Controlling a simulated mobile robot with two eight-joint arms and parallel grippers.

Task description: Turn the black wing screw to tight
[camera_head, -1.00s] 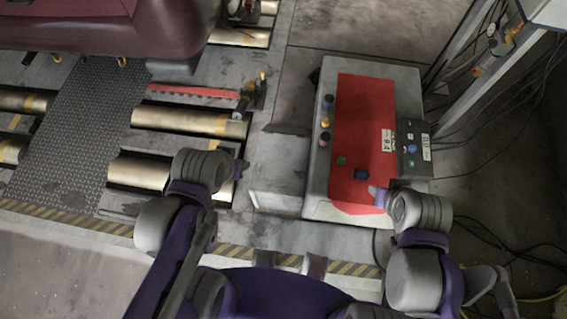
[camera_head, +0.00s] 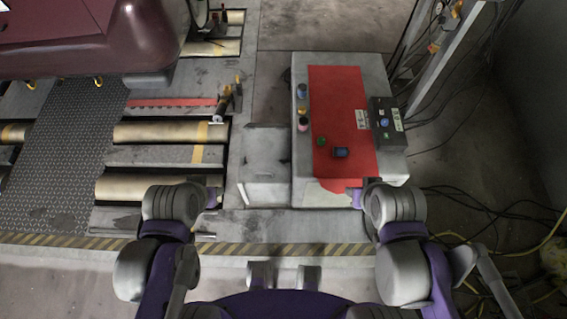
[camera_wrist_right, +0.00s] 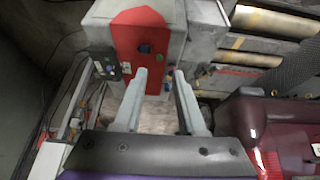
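I cannot make out a black wing screw for certain in either view. A dark knob with a blue top (camera_head: 341,152) stands on the red panel (camera_head: 345,100) of the grey cabinet; it also shows in the right wrist view (camera_wrist_right: 145,48). My right gripper (camera_head: 355,196) is over the cabinet's near edge, below the dark knob in the head view. In the right wrist view my right gripper (camera_wrist_right: 160,72) is open, with nothing between its fingers. My left gripper (camera_head: 213,197) is left of the cabinet, above the roller bed; its opening is too small to judge.
Several coloured knobs line the panel's left side, such as a blue one (camera_head: 302,91). A black control box (camera_head: 386,122) sits on the cabinet's right. Gold rollers (camera_head: 150,187) and a dark red car (camera_head: 70,45) are at left. Loose cables (camera_head: 470,205) lie at right.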

